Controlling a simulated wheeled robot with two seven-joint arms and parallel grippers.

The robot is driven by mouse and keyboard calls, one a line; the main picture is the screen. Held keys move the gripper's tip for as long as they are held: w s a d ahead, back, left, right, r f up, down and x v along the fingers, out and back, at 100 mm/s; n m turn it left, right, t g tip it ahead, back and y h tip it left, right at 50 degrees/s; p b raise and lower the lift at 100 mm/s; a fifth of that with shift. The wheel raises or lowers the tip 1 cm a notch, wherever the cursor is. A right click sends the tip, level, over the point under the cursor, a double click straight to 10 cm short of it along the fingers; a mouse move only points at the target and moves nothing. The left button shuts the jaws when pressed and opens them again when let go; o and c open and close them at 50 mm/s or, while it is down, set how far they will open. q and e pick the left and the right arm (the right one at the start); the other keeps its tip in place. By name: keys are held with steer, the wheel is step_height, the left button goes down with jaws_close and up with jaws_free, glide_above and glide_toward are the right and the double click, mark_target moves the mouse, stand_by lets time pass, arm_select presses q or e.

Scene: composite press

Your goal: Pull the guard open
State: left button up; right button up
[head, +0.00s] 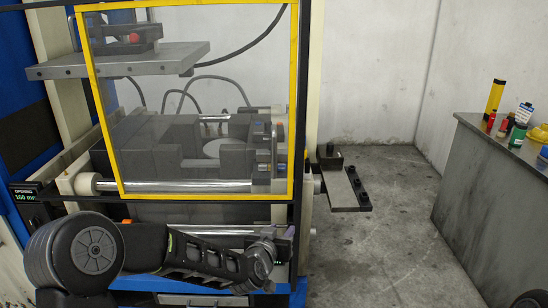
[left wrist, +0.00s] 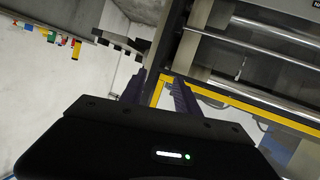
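The guard (head: 291,100) is a clear panel in a yellow frame across the front of the press. A vertical bar handle (head: 274,150) shows near its right edge. The guard's yellow frame also shows in the left wrist view (left wrist: 250,108), with a corner between and beyond my fingers. My left gripper (head: 284,222) is just below the guard's lower right corner. In the left wrist view its two fingers (left wrist: 158,92) stand apart with nothing held between them. I cannot tell whether they touch the frame. My right gripper is not in view.
A display (head: 28,194) at the left reads an opening of 160 mm. A dark bracket plate (head: 346,188) juts out right of the press. A grey bench (head: 500,175) with bottles and cans stands at the far right. The floor (head: 390,240) between is clear.

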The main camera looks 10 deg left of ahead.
mark_target(273, 158)
arm_select(q)
steer(key=w+a+r+t+y, duration=0.1)
steer(key=a+r, duration=0.1)
steer(key=r, duration=0.6)
steer(key=w+a+r+t+y, duration=0.1)
steer(key=w+a+r+t, duration=0.1)
steer(key=r, duration=0.6)
steer(key=shift+w+a+r+t, duration=0.2)
steer(key=shift+r+t, duration=0.1)
steer(key=shift+r, duration=0.1)
steer(key=shift+w+a+p, duration=0.15)
steer(key=shift+w+p, duration=0.95)
steer(key=shift+w, duration=2.85)
jaws_close()
